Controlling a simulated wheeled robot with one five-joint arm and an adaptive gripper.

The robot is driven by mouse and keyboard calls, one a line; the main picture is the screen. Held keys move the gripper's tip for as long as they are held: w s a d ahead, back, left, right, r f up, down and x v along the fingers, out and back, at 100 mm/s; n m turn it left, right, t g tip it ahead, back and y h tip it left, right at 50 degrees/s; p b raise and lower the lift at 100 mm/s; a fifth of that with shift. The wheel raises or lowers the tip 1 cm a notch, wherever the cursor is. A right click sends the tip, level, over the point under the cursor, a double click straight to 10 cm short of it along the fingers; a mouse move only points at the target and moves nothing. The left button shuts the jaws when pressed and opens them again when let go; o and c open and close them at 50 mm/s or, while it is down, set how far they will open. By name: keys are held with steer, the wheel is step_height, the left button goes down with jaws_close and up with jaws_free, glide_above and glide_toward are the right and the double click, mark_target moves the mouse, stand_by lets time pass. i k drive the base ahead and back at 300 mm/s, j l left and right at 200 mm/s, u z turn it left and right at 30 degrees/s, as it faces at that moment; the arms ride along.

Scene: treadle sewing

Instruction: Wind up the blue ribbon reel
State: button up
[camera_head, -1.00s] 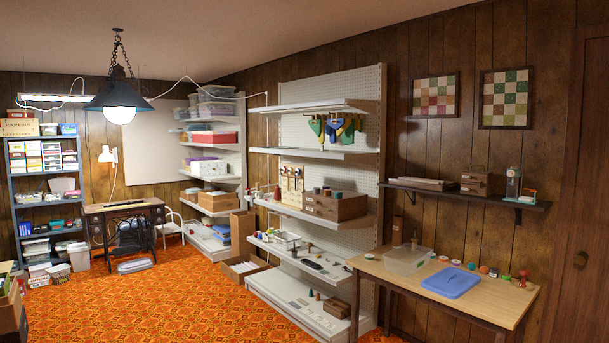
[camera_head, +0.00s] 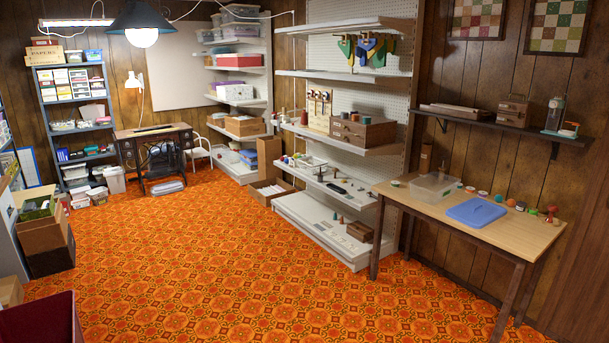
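I cannot single out the blue ribbon reel for sure. Several small round coloured items (camera_head: 483,194) lie in a row along the back of the wooden table (camera_head: 535,234) at right; they are too small to tell apart. A flat blue lid (camera_head: 476,211) and a clear plastic tub (camera_head: 434,187) are also on that table. Small items, some dark, lie on the lower shelf (camera_head: 362,197) of the white pegboard unit, too small to name. My gripper is not in view.
Orange patterned carpet lies open in the middle. A treadle sewing table (camera_head: 153,133) stands at the back. Cardboard boxes (camera_head: 42,228) stand at left, and a dark red object (camera_head: 40,322) is at the lower left corner. A wall shelf (camera_head: 497,124) hangs above the table.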

mark_target(325, 95)
steer(key=i+u, duration=0.2)
steer(key=i, duration=5.15)
steer(key=j+u, duration=0.05)
steer(key=j, duration=0.05)
